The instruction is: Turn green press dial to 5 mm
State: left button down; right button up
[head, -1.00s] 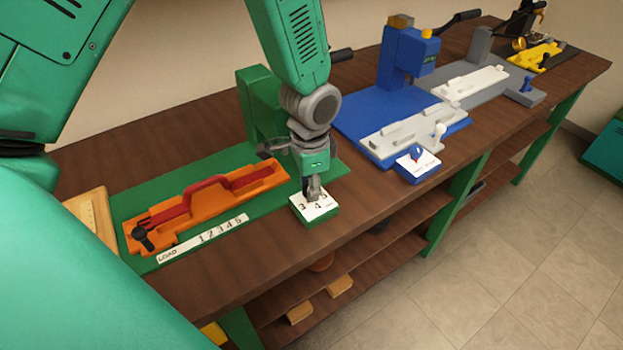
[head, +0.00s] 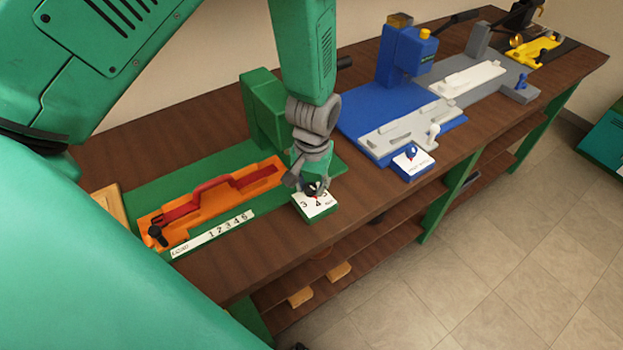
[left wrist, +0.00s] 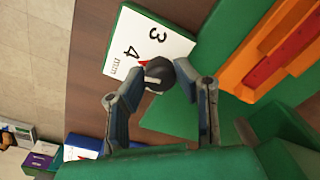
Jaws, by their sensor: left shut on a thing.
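The green press dial is a small green block with a white face (head: 325,207) marked 3, 4 and 5, at the bench's front edge. Its dark round knob (head: 313,189) has a red pointer that sits near the 4. My left gripper (head: 311,186) is down on the knob, its wrist tilted. In the left wrist view the fingertips (left wrist: 158,76) close on the sides of the dark knob (left wrist: 159,72), and the red tip lies beside the 4 on the white face (left wrist: 130,45). The 5 is not seen there. My right gripper is not in view.
The green press column (head: 265,110) stands behind. A blue dial (head: 413,161) and blue press (head: 403,55) stand to the right. Bare bench lies between the two dials.

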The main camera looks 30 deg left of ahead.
aim_at(313, 186)
pick_arm(q)
jog(key=n, duration=0.1)
jog(key=n+p, duration=0.1)
jog(key=n, duration=0.2)
jog(key=shift+s+d+n+p, duration=0.1)
jog(key=shift+s+n+p, duration=0.2)
jog(key=shift+p, duration=0.1)
jog(key=n+p, duration=0.1)
jog(key=n, duration=0.3)
jog(key=shift+f+n, duration=0.15)
jog(key=shift+n, duration=0.25)
jog(key=shift+p, duration=0.3)
jog(key=c, duration=1.3)
grip_release()
jog(key=shift+w, duration=0.1)
jog(key=shift+o, duration=0.2)
jog(key=shift+w, duration=0.15)
jog(key=shift+w+r, duration=0.1)
jog(key=shift+r, duration=0.45)
notch_tip(313, 186, up, 11)
jog(key=shift+w+d, duration=0.15)
